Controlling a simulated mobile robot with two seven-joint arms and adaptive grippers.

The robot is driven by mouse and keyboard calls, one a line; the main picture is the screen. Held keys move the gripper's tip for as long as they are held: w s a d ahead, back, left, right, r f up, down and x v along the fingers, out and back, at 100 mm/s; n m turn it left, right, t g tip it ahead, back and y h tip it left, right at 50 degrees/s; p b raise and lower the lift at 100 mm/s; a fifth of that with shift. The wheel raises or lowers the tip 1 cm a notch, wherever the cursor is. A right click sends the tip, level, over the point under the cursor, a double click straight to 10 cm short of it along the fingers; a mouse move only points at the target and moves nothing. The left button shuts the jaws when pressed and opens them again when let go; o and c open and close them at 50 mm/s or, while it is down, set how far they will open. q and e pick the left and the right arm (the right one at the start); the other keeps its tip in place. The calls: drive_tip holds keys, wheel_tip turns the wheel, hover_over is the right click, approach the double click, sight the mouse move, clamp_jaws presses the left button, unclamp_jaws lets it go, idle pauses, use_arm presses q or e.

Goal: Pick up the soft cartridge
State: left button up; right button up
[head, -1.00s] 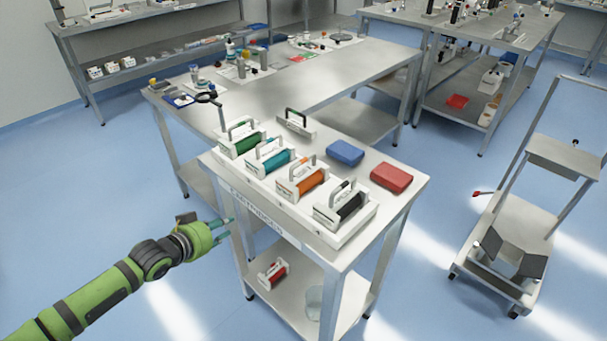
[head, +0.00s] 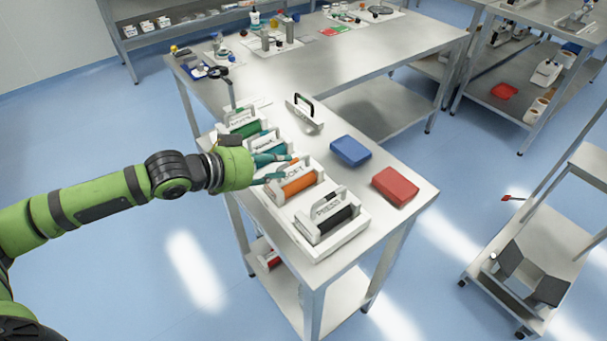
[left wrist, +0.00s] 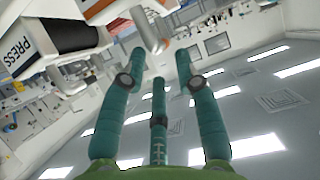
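Several white cartridges with handles sit in a row in a white rack (head: 345,250) on the table: green (head: 248,129), teal (head: 272,146), orange (head: 298,187) and black (head: 333,218). The black one reads PRESS, also in the left wrist view (left wrist: 68,38). I cannot make out a "soft" label. A red cartridge (head: 270,259) is partly visible on the lower shelf. My left gripper (head: 292,167) is over the row, its teal fingers by the orange cartridge's handle and partly hiding the teal cartridge. In the left wrist view the fingers (left wrist: 160,62) are spread, with nothing clearly held.
A blue case (head: 350,150) and a red case (head: 395,186) lie right of the rack. A loose white handled piece (head: 303,114) stands behind it. A long bench (head: 350,60) adjoins at the back. A cart (head: 530,270) stands at right, with clear floor between.

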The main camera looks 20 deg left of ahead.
sight(294, 161)
use_arm(q)
drive_tip(key=shift+p+x, duration=0.45)
drive_tip(key=shift+x, duration=0.75)
drive_tip(key=x, duration=0.3)
drive_tip(key=shift+f, duration=0.1)
clamp_jaws()
drive_tip(key=shift+w, duration=0.1)
use_arm(e)
drive_tip(key=shift+s+a+r, duration=0.55)
drive_tip(key=shift+s+r, duration=0.25)
